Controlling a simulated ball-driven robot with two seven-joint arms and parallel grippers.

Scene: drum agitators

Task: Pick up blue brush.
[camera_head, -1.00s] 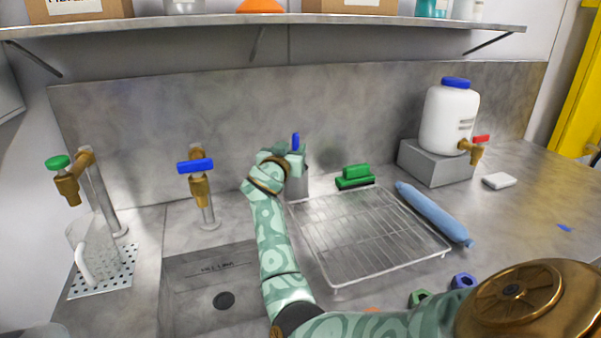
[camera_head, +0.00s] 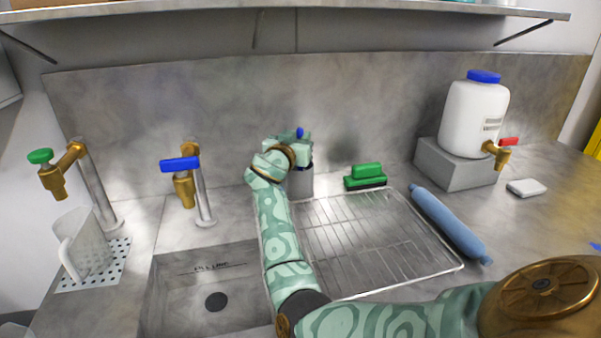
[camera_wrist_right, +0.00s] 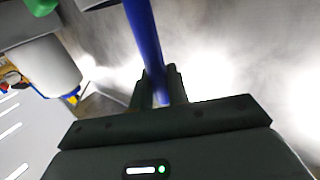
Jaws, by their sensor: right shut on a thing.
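The blue brush (camera_head: 300,132) shows in the head view as a small blue tip above my right gripper (camera_head: 304,146). In the right wrist view its long blue handle (camera_wrist_right: 145,38) runs down between the two dark fingers of my right gripper (camera_wrist_right: 160,86), which is shut on it. A grey cup (camera_head: 300,183) stands just below and behind the gripper, against the back of the counter. The brush's lower end is hidden, and I cannot tell whether it is still inside the cup. My left gripper is not in view.
A wire rack (camera_head: 350,240) lies right of my arm, with a green brush (camera_head: 365,176) behind it and a blue roll (camera_head: 450,222) beside it. Two taps and a sink (camera_head: 210,290) are left. A white jug (camera_head: 473,118) stands on a grey block.

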